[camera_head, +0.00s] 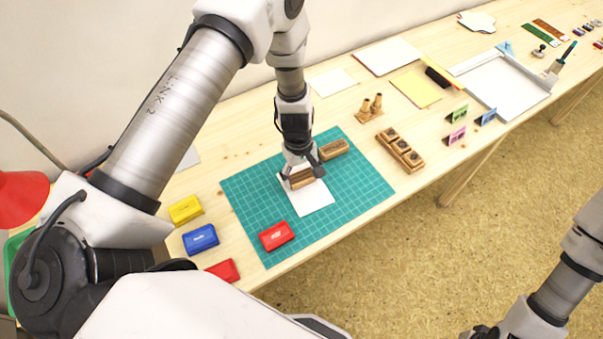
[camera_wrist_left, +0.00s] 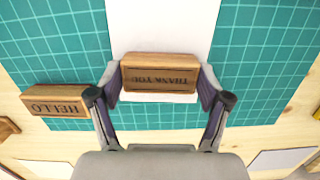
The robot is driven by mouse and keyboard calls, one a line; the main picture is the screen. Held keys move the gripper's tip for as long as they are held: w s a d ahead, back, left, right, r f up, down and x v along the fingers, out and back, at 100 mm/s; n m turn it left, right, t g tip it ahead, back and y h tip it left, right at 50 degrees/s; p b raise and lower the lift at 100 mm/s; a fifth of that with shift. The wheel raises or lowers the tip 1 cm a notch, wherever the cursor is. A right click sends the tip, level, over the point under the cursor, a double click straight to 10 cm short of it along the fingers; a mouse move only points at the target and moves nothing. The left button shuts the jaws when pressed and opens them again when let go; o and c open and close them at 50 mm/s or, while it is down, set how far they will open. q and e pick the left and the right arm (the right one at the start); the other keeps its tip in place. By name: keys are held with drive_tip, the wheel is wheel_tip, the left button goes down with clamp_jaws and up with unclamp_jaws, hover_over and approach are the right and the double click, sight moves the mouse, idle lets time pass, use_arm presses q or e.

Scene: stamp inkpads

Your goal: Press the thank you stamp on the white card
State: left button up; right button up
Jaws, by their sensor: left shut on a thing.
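The wooden THANK YOU stamp (camera_wrist_left: 160,73) is between the fingers of my left gripper (camera_wrist_left: 160,90), which is shut on it. In the head view the stamp (camera_head: 301,178) is at or just above the white card (camera_head: 312,200); I cannot tell whether it touches. The card (camera_wrist_left: 165,25) also shows in the left wrist view, with the stamp over its near part. The card lies on the green cutting mat (camera_head: 355,190). My left gripper (camera_head: 302,174) also shows in the head view. Of my right arm only a part shows at the lower right; its fingertips are not visible.
A wooden HELLO stamp (camera_wrist_left: 55,101) lies on the mat beside the gripper. A red inkpad (camera_head: 277,235) is on the mat's near part. Yellow (camera_head: 185,209) and blue (camera_head: 201,239) inkpads stand left of the mat. A wooden stamp block (camera_head: 400,150) is to the right.

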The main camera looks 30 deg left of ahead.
sight(302, 176)
idle(0.4)
use_arm(q)
drive_tip(key=shift+r+p, duration=0.55)
wheel_tip(302, 176, up, 6)
drive_tip(key=p, duration=0.4)
drive_tip(key=shift+f+p, duration=0.15)
drive_tip(key=shift+p, duration=0.25)
drive_tip(key=shift+f, duration=0.1)
idle(0.4)
